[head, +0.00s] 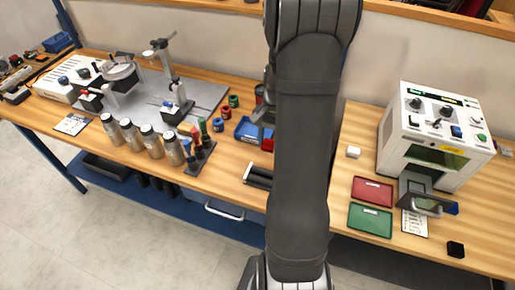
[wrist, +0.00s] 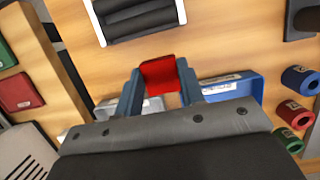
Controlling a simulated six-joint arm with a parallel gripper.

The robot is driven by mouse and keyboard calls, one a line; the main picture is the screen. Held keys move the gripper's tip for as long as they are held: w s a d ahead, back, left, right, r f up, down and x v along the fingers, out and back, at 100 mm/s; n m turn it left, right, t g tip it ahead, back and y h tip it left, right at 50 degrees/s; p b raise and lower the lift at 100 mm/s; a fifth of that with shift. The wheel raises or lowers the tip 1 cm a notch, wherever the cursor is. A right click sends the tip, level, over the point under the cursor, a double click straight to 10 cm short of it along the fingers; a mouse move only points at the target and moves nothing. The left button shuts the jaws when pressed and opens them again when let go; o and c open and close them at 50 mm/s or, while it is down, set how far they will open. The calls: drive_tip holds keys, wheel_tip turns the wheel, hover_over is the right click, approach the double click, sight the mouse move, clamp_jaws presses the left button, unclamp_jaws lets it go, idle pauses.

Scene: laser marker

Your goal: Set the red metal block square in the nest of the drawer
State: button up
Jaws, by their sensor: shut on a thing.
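The red metal block (wrist: 158,75) is in the wrist view, held between the two blue-grey fingers of my gripper (wrist: 161,82). The block shows at the fingertips, above the bench top. In the head view my arm hides most of the gripper, and I cannot make out the block's pose there. The laser marker (head: 437,125) stands at the right of the head view. Its drawer (head: 416,189) is pulled out at the front, with a handle on it. The nest inside is too small to make out. My gripper is well to the left of the drawer.
A blue bin (head: 248,133) lies near my gripper and also shows in the wrist view (wrist: 235,88). A red tray (head: 373,191) and green tray (head: 371,219) lie left of the drawer. A small white block (head: 353,152) and black block (head: 455,249) sit nearby.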

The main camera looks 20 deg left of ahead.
hover_over(256, 158)
drive_tip(key=f, duration=0.1)
drive_tip(key=w+f, duration=0.1)
drive_tip(key=shift+f, duration=2.25)
drive_tip(key=shift+f, duration=0.15)
drive_tip(key=o, duration=1.1)
drive_tip(key=v, duration=1.1)
drive_tip(key=shift+s, duration=0.1)
drive_tip(key=shift+r, duration=0.7)
drive_tip(key=shift+c, duration=0.8)
